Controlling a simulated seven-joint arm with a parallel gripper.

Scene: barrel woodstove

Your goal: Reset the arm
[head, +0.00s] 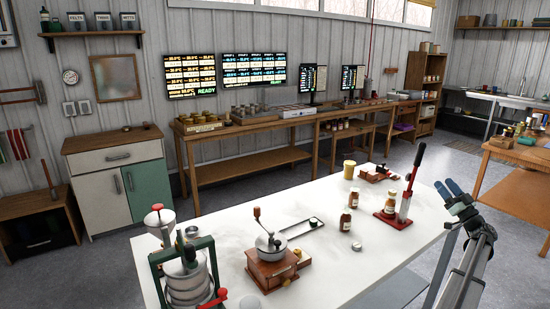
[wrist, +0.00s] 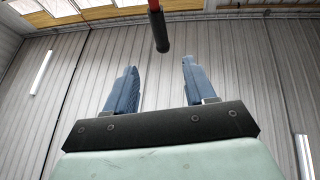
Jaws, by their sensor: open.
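My gripper (head: 453,191) is at the right of the head view, raised beside the right edge of the white table (head: 225,215). Its blue fingers are apart with nothing between them. In the wrist view my gripper (wrist: 157,88) points up toward the corrugated wall and windows, with both fingers spread. A dark rod end with a red part (wrist: 160,32) hangs into the top of the wrist view, beyond the fingertips. In the head view, a red lever press (head: 404,200) stands on the table, left of my gripper.
The table holds a wooden hand grinder (head: 271,265), a green-framed press (head: 187,275), brown bottles (head: 346,220), a yellow cup (head: 349,170) and a small red-brown device (head: 377,173). A wooden table (head: 520,195) stands to the right. Open floor lies between the table and back bench (head: 250,165).

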